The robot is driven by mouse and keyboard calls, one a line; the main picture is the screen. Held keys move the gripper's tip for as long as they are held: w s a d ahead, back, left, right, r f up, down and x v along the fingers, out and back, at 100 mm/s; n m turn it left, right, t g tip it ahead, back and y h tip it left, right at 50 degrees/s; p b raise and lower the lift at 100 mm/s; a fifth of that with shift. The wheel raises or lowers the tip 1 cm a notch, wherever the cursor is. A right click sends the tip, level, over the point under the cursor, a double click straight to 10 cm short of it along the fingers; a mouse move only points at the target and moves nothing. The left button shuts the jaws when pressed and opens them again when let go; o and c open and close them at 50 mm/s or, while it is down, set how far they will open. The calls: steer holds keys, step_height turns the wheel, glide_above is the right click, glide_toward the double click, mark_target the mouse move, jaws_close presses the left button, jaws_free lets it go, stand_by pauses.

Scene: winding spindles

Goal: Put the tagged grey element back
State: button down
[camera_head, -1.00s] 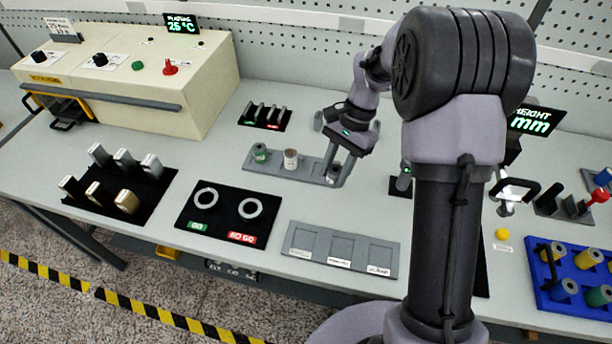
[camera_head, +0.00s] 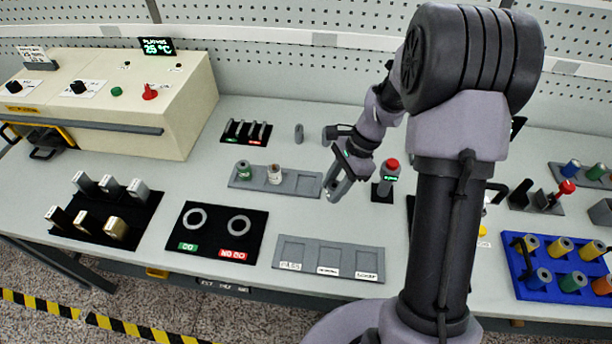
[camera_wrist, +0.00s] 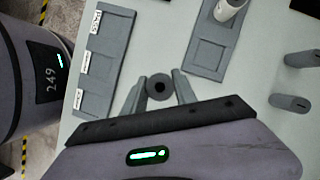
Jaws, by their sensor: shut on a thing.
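My gripper (camera_head: 336,188) is shut on a grey cylindrical element. In the wrist view the element (camera_wrist: 159,80) sits between the two fingertips (camera_wrist: 159,92), with a dark round hole in its end. No tag can be read on it. The gripper is just off the right end of the grey rack (camera_head: 308,184). The rack also shows in the wrist view (camera_wrist: 207,55), apart from the held element.
A grey three-pocket tray (camera_head: 330,259), empty, lies in front; its PASS label shows in the wrist view (camera_wrist: 97,22). A black gauge mat (camera_head: 215,245) with two rings is left of it. A red-topped device (camera_head: 388,178) stands close right of my gripper. Grey posts (camera_head: 299,133) stand behind.

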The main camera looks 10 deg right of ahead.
steer(key=w+a, duration=0.1)
steer(key=w, duration=0.2)
steer(key=w+a+b, duration=0.1)
steer(key=w+a, duration=0.1)
steer(key=w, duration=0.1)
steer(key=w+a+f, duration=0.1)
steer(key=w, duration=0.2)
steer(key=shift+w+a+f, duration=0.1)
steer(key=shift+a, duration=0.25)
steer(key=f+b, duration=0.1)
steer(key=f, duration=0.1)
steer(key=f+b, duration=0.1)
steer(key=shift+w+f, duration=0.2)
steer(key=shift+f, duration=0.15)
steer(key=shift+r, duration=0.15)
steer(key=c, duration=1)
jaws_free()
